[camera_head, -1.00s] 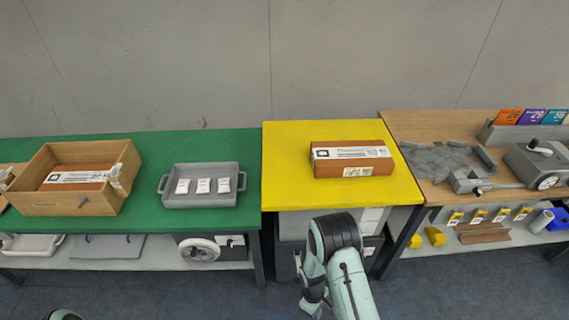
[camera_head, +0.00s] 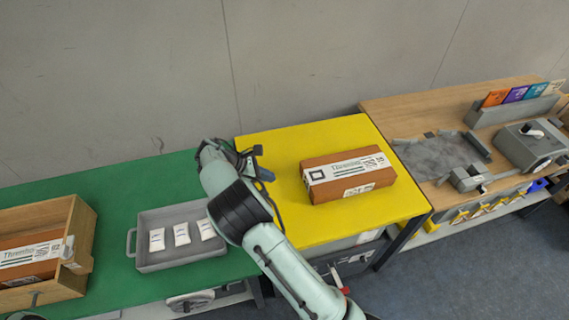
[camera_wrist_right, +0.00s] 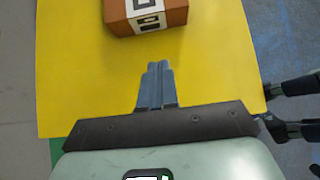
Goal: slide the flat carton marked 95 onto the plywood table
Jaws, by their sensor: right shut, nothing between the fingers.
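The flat brown carton (camera_head: 328,190) lies on the yellow table, a white label with print and a dark square symbol wrapped over its top edge. I cannot clearly read its number. My right gripper (camera_head: 266,174) is shut and empty, just left of the carton and apart from it, over the yellow table's left part. In the right wrist view the shut fingertips (camera_wrist_right: 158,68) point at the carton's near end (camera_wrist_right: 120,14), with bare yellow surface between. The plywood table (camera_head: 392,103) adjoins the yellow table on the right. My left gripper is not in view.
The yellow table (camera_head: 290,140) is bare around the carton. On the plywood table stand a grey device (camera_head: 530,147), a grey rack of coloured cards (camera_head: 515,108) and scattered grey pieces. On the green table (camera_head: 120,180) are a grey tray (camera_head: 160,260) with white packets and a wooden crate (camera_head: 75,235).

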